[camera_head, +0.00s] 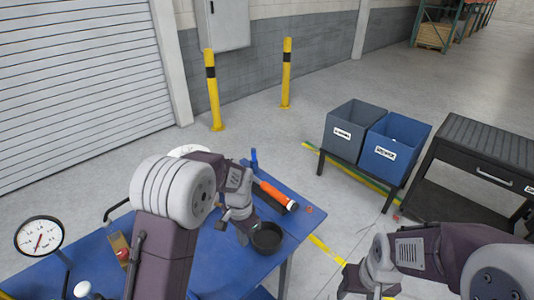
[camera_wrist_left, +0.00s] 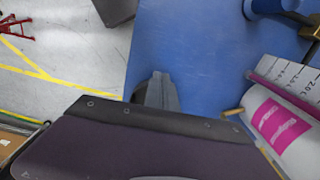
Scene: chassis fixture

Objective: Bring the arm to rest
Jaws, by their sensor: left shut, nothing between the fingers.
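My left arm rises from the bottom of the head view and bends over the blue table (camera_head: 215,270). My left gripper (camera_head: 242,236) hangs over the table, just left of a dark round bowl (camera_head: 267,238). In the left wrist view its grey fingers (camera_wrist_left: 160,92) are together, with nothing seen between them, over bare blue tabletop (camera_wrist_left: 205,60). My right arm is at the bottom right of the head view, off the table. Its gripper (camera_head: 372,290) is partly cut off by the lower edge, so its jaws cannot be judged.
An orange cylinder (camera_head: 274,192) lies behind the bowl. A gauge (camera_head: 39,237) stands at left. A pink-and-white cylinder (camera_wrist_left: 280,125) lies right of the fingers in the wrist view. Two bins (camera_head: 352,130) (camera_head: 394,147) and a black workbench (camera_head: 480,150) stand beyond clear floor.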

